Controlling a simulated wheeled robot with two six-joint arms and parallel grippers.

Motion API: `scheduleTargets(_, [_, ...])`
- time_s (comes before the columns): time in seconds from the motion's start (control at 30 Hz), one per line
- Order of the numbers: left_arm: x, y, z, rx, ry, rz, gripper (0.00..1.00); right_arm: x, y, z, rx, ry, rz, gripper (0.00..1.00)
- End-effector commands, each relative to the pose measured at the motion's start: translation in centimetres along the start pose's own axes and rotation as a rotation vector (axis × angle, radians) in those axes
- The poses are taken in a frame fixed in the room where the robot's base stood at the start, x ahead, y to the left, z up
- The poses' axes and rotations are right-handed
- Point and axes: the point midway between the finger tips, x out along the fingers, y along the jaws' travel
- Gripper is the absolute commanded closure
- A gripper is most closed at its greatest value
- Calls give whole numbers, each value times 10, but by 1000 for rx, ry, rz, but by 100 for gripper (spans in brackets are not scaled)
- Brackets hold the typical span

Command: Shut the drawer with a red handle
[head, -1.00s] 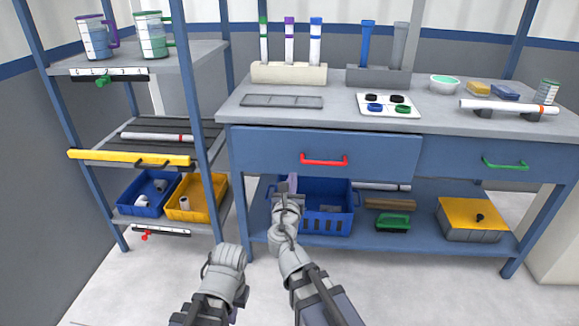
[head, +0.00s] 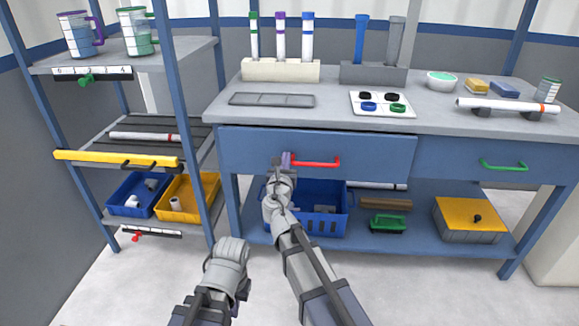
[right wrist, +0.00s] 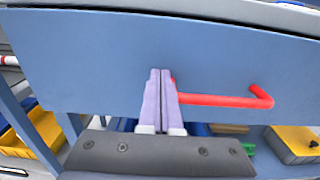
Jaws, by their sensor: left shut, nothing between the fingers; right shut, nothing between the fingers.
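The blue drawer (head: 370,158) with the red handle (head: 316,162) is under the worktop, its front standing slightly forward of the neighbouring drawer front. My right gripper (head: 286,159) is shut and empty at the left end of the red handle. In the right wrist view, its purple fingers (right wrist: 160,98) are together in front of the drawer front (right wrist: 200,55), beside the handle's left end (right wrist: 225,99); I cannot tell whether they touch. My left gripper (head: 238,300) is low in the head view, shut and away from the drawer, its fingertips mostly hidden.
A drawer with a green handle (head: 503,165) is to the right. A blue bin (head: 325,222) stands on the lower shelf behind my right arm. The worktop holds tube racks and a white pipe (head: 500,106).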

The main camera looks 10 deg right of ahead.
Motion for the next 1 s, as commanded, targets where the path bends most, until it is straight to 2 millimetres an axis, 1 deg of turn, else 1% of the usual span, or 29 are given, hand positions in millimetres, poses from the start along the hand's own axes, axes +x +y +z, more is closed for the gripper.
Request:
scheduleTargets(0.03, [0,0,0,0,0,0,100,8,3,0,0,0,1,100])
scheduleTargets(0.1, [0,0,0,0,0,0,100,12,5,0,0,0,1,100])
scheduleTargets(0.47, [0,0,0,0,0,0,100,13,5,0,0,0,2,100])
scheduleTargets(0.57, [0,0,0,0,0,0,100,17,6,0,0,0,2,100])
scheduleTargets(0.67, [0,0,0,0,0,0,100,31,6,0,0,0,1,100])
scheduleTargets(0.8, [0,0,0,0,0,0,100,57,7,0,0,0,1,100])
scheduleTargets(0.83, [0,0,0,0,0,0,100,61,6,0,0,0,1,100])
scheduleTargets(0.9, [0,0,0,0,0,0,100,65,6,0,0,0,2,100])
scheduleTargets(1.0, [0,0,0,0,0,0,100,64,5,0,-1,-1,2,100])
